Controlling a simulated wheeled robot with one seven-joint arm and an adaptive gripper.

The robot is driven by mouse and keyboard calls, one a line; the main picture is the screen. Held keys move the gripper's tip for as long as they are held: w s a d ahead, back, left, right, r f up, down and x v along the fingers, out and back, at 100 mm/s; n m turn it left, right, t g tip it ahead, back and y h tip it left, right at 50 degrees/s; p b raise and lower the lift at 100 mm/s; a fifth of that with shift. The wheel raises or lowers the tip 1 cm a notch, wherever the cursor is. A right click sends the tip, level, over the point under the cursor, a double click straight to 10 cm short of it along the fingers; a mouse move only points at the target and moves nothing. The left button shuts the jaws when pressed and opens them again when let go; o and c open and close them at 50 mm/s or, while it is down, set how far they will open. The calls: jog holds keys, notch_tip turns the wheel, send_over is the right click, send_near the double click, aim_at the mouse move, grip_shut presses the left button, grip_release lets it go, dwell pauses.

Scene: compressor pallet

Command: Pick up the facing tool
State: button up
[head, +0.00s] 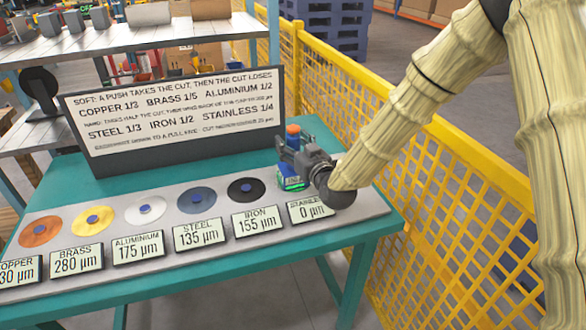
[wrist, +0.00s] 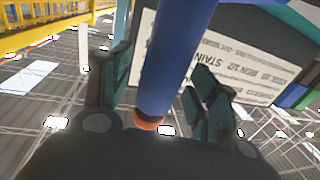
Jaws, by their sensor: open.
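The facing tool has a blue upright handle (head: 293,142) with an orange top, standing at the right end of the teal bench by the stainless station. In the wrist view the blue handle (wrist: 172,60) runs between the fingers, its orange end near the palm. My gripper (head: 288,152) is open around the handle, with a finger on each side; it also shows in the wrist view (wrist: 160,90). I see gaps beside the handle in the wrist view. The tool's lower part is partly hidden, and the stainless disc is hidden behind my gripper and the tool.
A grey strip (head: 371,203) on the teal bench (head: 362,229) carries several coloured discs with thickness displays; stainless reads 0 µm. A sign board (head: 180,113) stands behind the discs. A yellow mesh fence (head: 430,200) runs close on the right, behind my arm.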

jog(key=shift+w, duration=0.1)
grip_shut()
jog(key=shift+w, duration=0.1)
dwell(0.4)
jog(key=shift+r, duration=0.1)
